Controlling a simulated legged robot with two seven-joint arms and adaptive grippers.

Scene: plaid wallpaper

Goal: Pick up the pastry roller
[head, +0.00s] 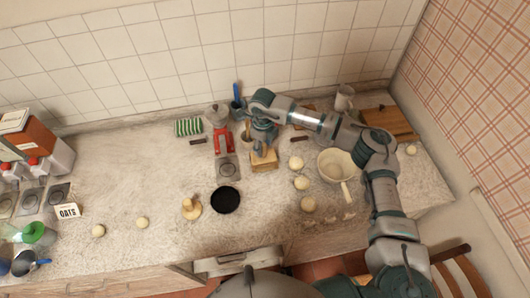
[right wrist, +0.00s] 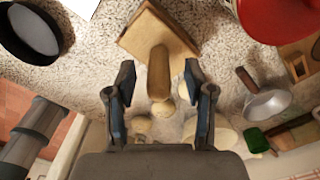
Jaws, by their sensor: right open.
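A light wooden piece with a flat block and a rounded handle stands on the counter in the head view (head: 264,162); it looks like the pastry roller, though I cannot be sure. In the right wrist view its block (right wrist: 150,32) lies at the top, and its handle points toward me between the fingers. My right gripper (head: 264,146) is above it. In the right wrist view the gripper (right wrist: 159,82) is open, one finger on each side of the handle, with gaps visible. My left gripper is not in view.
A black pan (head: 225,200) and a round wooden piece with a knob (head: 191,208) are to the left. Dough balls (head: 301,183) and a cream pot (head: 336,164) are to the right.

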